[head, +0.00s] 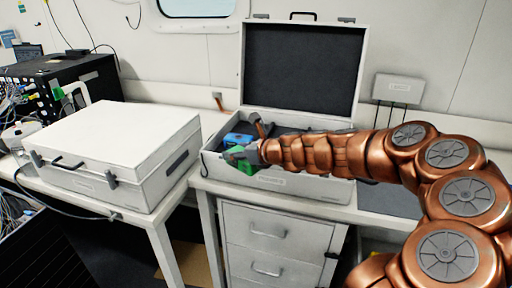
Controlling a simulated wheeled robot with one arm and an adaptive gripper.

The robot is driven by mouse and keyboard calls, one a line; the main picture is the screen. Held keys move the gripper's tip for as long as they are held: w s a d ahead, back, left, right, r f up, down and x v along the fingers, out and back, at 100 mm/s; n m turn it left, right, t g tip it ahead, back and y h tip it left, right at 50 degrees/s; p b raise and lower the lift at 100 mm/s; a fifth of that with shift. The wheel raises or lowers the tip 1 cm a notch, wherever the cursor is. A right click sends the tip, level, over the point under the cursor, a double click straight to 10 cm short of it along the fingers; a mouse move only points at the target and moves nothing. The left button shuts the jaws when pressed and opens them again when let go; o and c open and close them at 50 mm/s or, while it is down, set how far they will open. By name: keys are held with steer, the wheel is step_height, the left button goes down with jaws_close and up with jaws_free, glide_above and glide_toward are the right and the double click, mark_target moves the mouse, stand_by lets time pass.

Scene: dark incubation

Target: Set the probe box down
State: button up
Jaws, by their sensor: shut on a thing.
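The probe box, which I take to be the small blue box (237,139) with green parts beside it, shows inside the open white case (305,187), at its left end. My gripper (243,153) reaches in from the right over the case's front wall and is shut on this box. The grey fingers cover part of the box. I cannot tell whether its underside touches the case floor. The case's lid (300,70) stands upright, showing a dark lining.
A closed white case (120,140) stands on the left bench. Black equipment with cables (60,80) is behind it. White drawers (270,240) are below the open case. A small white wall box (398,88) hangs at the right. My arm covers the open case's right side.

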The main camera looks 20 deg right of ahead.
steer(key=w+a+f+m+h, duration=0.1)
steer(key=a, duration=0.4)
steer(key=shift+w+a+m+t+h, duration=0.3)
steer(key=shift+w+a+h, duration=0.1)
